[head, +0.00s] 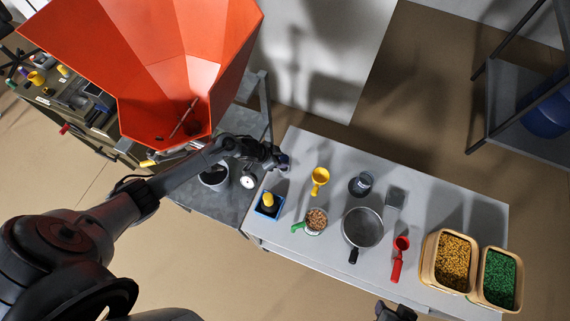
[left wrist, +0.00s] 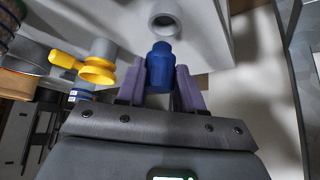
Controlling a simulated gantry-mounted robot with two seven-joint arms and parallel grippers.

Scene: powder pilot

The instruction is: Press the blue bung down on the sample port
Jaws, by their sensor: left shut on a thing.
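My left gripper (head: 279,160) is over the back left corner of the grey table in the head view. In the left wrist view its two fingers (left wrist: 171,88) are shut on the blue bung (left wrist: 160,68), one on each side. A grey ring with a dark opening (left wrist: 164,19), which looks like the sample port, lies just beyond the bung. The bung is apart from the ring in that picture. The port cannot be made out clearly in the head view. My right gripper (head: 395,312) shows only partly at the bottom edge, and its jaws are unclear.
The orange hopper (head: 195,65) rises at upper left. The table holds a blue tray (head: 269,206), yellow scoop (head: 320,178), dark jar (head: 361,184), sieve (head: 362,228), red scoop (head: 399,258), and bins of yellow (head: 453,262) and green (head: 499,279) pellets.

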